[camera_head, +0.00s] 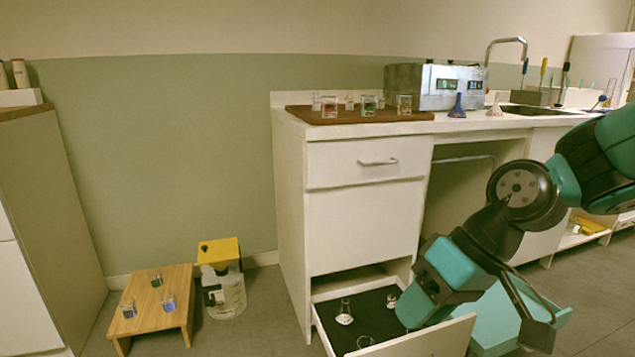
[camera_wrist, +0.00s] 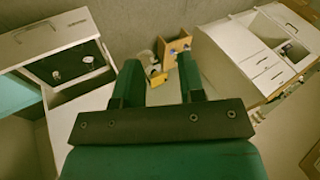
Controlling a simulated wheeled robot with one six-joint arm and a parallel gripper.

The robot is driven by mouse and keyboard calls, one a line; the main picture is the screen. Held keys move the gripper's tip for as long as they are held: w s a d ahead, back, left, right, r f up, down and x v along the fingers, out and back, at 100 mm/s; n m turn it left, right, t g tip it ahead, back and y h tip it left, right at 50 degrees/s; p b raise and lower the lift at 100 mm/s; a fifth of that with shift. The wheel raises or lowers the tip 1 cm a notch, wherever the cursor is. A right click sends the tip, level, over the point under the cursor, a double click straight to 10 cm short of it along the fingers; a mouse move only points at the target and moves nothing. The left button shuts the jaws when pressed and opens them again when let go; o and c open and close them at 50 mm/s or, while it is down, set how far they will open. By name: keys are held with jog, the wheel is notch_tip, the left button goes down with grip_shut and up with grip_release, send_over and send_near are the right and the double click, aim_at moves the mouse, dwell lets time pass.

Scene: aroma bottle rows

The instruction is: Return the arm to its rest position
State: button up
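My gripper (camera_wrist: 158,68) shows in the wrist view with its two green fingers spread apart and nothing between them. In the head view my arm reaches in from the right and bends down in front of the white cabinet. Its lower links overlap the right side of the open bottom drawer (camera_head: 440,337). I cannot make out the fingertips there. In the wrist view the drawer with its dark lining (camera_wrist: 75,66) is at the upper left, clear of the fingers.
The drawer holds a small flask (camera_head: 344,312) and other glassware. A wooden board (camera_head: 300,112) on the counter carries several glass vessels. A low wooden table (camera_head: 150,312) with small bottles and a yellow-topped container (camera_head: 224,295) stand on the floor at left.

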jog(key=s+d+r+n+h, duration=0.1)
jog(key=s+d+r+h, duration=0.15)
jog(key=s, duration=0.85)
notch_tip(320, 180, up, 31)
jog(key=p, duration=3.1)
jog(key=shift+s+a+r, duration=0.2)
jog(key=shift+s+a, duration=0.15)
dwell(2.2)
